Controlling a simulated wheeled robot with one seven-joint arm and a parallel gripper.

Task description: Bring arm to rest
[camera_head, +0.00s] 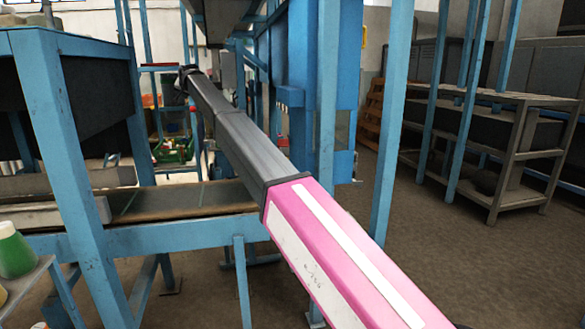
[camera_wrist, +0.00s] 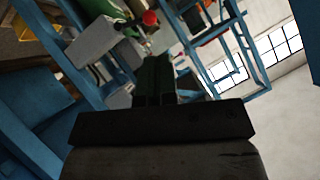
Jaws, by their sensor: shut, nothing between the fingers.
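My arm, with a pink and white link and a dark grey link, reaches up and away to the left in the head view. My gripper (camera_head: 184,78) is at its far end, small and dark, in front of the blue frames. In the wrist view my gripper (camera_wrist: 156,68) is a dark shape in the middle with its fingers together. Nothing shows between the fingers. No sack can be made out in either view.
A conveyor table (camera_head: 180,200) with a blue frame stands at the left below my arm. A green container (camera_head: 14,252) stands at the lower left edge. Blue posts (camera_head: 392,120) rise right of my arm. Metal shelving (camera_head: 505,150) stands at the right. The floor between is clear.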

